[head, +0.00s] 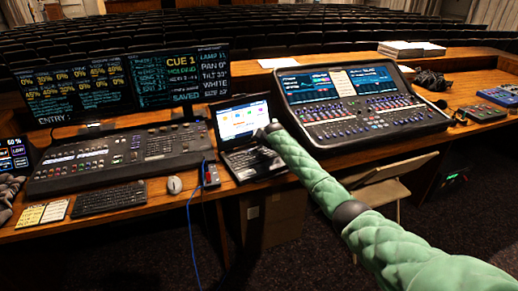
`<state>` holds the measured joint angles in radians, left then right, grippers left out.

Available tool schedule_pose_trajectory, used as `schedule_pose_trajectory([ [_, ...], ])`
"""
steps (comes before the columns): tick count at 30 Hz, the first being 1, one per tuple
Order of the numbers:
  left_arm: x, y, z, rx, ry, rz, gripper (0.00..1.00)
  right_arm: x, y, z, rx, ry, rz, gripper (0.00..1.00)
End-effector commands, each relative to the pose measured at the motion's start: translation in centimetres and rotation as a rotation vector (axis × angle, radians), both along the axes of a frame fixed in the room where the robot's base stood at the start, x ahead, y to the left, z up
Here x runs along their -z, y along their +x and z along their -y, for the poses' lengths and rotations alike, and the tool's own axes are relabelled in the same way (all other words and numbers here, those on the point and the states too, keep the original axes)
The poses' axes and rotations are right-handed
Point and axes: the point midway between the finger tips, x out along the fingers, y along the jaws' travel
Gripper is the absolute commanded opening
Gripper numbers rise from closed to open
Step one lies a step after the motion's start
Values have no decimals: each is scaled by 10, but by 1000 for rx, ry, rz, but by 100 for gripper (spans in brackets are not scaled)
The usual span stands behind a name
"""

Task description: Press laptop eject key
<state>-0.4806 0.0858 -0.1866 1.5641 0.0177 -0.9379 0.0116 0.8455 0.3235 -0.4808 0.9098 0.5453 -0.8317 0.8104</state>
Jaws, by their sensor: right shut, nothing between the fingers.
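The laptop (242,122) stands open on the wooden desk, between the lighting console and the sound mixer. Its screen is lit with a pale window and small coloured icons. Its dark keyboard (248,160) faces me, and its right part is partly covered by my right arm. The eject key is too small to make out. My right gripper (266,132) is at the end of the green padded arm, in front of the laptop screen's lower right and over the keyboard's back right. It is shut and small in view; whether it touches a key cannot be told. My left gripper is not in view.
A large mixer (345,100) stands right of the laptop and a lighting console (120,155) left of it. A mouse (174,185), a keyboard (108,199) and a small device with a blue cable (190,220) lie near the front edge. A folding chair (385,180) stands before the desk.

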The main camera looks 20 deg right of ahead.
Motion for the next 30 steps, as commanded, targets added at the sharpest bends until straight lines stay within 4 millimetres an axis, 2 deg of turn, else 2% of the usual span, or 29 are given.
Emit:
schedule_pose_trajectory([
  [21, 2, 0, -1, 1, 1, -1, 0, 5, 0, 0, 0, 0, 0, 0],
  [30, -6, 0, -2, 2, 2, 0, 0, -4, 0, 0, 0, 0, 0, 0],
])
